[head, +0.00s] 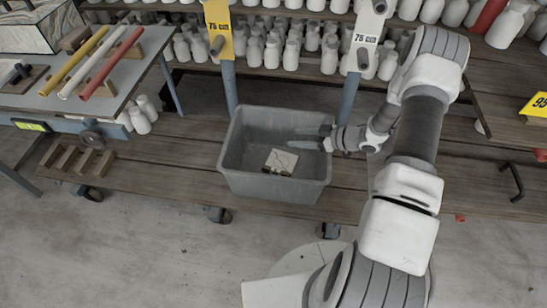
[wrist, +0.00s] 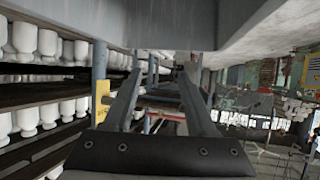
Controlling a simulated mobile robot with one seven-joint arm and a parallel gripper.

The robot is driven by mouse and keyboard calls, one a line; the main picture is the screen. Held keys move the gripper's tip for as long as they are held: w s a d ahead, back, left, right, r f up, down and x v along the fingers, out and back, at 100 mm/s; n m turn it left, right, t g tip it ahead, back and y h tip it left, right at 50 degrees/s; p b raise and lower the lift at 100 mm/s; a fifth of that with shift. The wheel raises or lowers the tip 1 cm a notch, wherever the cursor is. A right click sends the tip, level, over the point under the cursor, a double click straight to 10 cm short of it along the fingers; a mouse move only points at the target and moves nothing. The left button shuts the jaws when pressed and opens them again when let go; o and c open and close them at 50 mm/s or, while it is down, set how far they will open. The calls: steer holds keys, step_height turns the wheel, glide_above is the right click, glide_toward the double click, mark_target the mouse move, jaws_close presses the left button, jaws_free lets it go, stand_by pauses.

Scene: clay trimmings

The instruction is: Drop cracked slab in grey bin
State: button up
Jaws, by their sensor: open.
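The grey bin (head: 240,186) stands open-topped on the wooden plank shelf in the middle of the head view. The cracked slab (head: 281,161), a small pale square with dark crack lines, is inside the bin, low near its front middle. My gripper (head: 308,138) is over the right part of the bin, its fingers pointing left, apart from the slab. In the wrist view my gripper (wrist: 155,95) shows two spread fingers with nothing between them. The slab is not visible in the wrist view.
Rows of white bottles (head: 285,50) fill the shelves behind. A table (head: 130,80) at left holds yellow, white and red rods. A wooden rack (head: 78,160) lies on the planks at left. Blue-grey posts (head: 229,88) stand behind the bin. The concrete floor in front is clear.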

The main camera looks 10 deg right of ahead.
steer(key=p+v, duration=0.1)
steer(key=v, duration=0.8)
steer(key=shift+s+d+p, duration=0.2)
steer(key=shift+p, duration=0.1)
steer(key=shift+w+r, duration=0.1)
steer(key=shift+r, duration=0.1)
